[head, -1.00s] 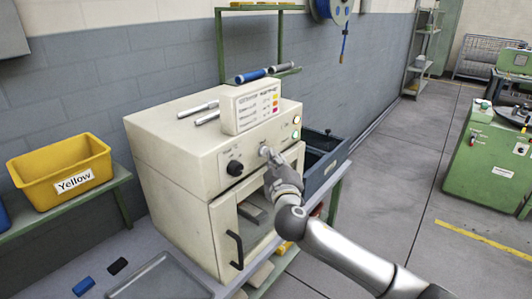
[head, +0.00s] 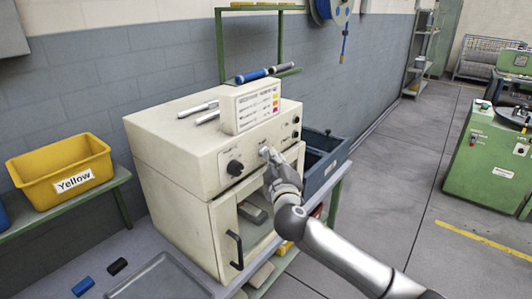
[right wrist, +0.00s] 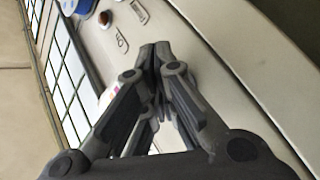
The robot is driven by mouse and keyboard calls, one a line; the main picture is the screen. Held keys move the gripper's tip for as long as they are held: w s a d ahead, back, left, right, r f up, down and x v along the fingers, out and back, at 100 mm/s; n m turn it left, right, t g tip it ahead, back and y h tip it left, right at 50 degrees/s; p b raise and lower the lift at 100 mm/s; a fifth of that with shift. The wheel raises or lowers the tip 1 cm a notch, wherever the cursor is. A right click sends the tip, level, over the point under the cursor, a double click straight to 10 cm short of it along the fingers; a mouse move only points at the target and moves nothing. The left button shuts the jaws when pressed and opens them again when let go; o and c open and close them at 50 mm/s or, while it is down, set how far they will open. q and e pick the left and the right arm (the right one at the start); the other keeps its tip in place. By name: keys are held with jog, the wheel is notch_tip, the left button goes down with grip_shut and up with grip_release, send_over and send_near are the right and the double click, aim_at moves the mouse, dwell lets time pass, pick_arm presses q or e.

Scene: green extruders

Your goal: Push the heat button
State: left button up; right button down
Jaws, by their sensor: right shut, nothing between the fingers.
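A cream oven-like machine (head: 170,160) stands on a bench in the middle of the head view. Its sloped front panel has a black knob (head: 235,168), a pale round button or knob (head: 264,152) and small dark buttons (head: 296,127) at the right end. I cannot read which one is marked heat. My right gripper (head: 270,158) is shut and empty, with its tips at the pale button; whether they touch it is unclear. In the right wrist view the closed fingers (right wrist: 162,48) point at the cream panel and hide what lies behind their tips. My left gripper is not in view.
A small cream box (head: 250,105) and metal rods (head: 198,109) lie on top of the machine. A door with a black handle (head: 235,250) is below the panel. A dark blue bin (head: 325,165) stands to the right, a yellow bin (head: 60,172) to the left.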

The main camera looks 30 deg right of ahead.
jog(key=s+d, duration=0.2)
jog(key=s, duration=0.3)
jog(key=shift+s+d, duration=0.2)
jog(key=shift+s, duration=0.1)
dwell(2.3)
